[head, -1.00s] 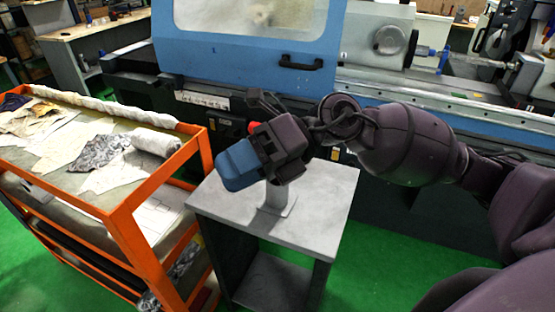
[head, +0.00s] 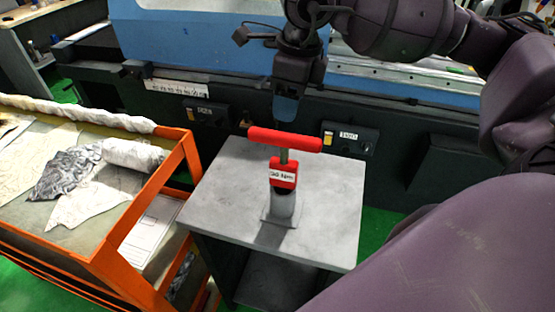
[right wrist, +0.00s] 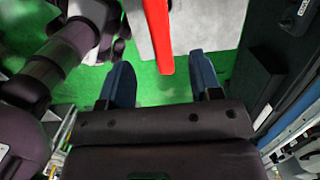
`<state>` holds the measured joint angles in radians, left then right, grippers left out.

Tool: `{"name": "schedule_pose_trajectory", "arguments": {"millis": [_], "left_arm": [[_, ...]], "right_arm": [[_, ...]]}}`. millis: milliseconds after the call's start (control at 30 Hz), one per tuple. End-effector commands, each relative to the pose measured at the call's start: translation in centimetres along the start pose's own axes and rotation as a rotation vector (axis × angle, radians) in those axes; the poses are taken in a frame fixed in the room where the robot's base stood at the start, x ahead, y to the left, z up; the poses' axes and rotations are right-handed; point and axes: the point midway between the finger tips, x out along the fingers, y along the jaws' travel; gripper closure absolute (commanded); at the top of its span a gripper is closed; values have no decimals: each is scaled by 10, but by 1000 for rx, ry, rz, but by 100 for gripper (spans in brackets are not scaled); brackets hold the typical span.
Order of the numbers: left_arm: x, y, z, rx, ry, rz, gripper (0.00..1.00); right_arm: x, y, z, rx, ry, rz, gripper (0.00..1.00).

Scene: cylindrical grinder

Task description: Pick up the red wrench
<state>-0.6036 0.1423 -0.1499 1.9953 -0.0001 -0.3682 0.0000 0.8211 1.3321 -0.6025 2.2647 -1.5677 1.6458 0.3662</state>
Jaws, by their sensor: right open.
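The red wrench (head: 285,139) has a red T-bar handle and a red labelled block on its shaft. It stands upright in a grey holder (head: 282,208) on a small grey table (head: 325,190). My right gripper (head: 286,112) is just behind and above the handle in the head view, fingers pointing down. In the right wrist view, the open fingers of my right gripper (right wrist: 162,82) are apart, and the end of the red handle (right wrist: 158,35) shows ahead, between their lines. Nothing is held. My left gripper is not in view.
An orange-framed cart (head: 125,225) with papers and cloths stands left of the table. The blue and dark grinder (head: 205,50) is close behind the table and gripper. The tabletop around the holder is clear.

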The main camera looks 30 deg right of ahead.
Motion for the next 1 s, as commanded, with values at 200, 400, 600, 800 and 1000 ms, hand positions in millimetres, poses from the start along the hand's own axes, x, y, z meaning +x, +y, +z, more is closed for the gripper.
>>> {"name": "schedule_pose_trajectory", "arguments": {"millis": [200, 400, 600, 800, 1000], "left_arm": [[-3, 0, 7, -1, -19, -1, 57], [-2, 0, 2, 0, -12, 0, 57], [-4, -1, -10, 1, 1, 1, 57], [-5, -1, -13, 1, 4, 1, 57], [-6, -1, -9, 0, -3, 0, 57]], "right_arm": [[31, 1, 0, 0, 1, 4, 42], [42, 1, 0, -1, -1, 3, 42], [65, 1, -1, 0, 1, 6, 42], [88, 0, -1, -1, 0, 5, 42], [93, 0, -1, -2, -2, 3, 42]]}}
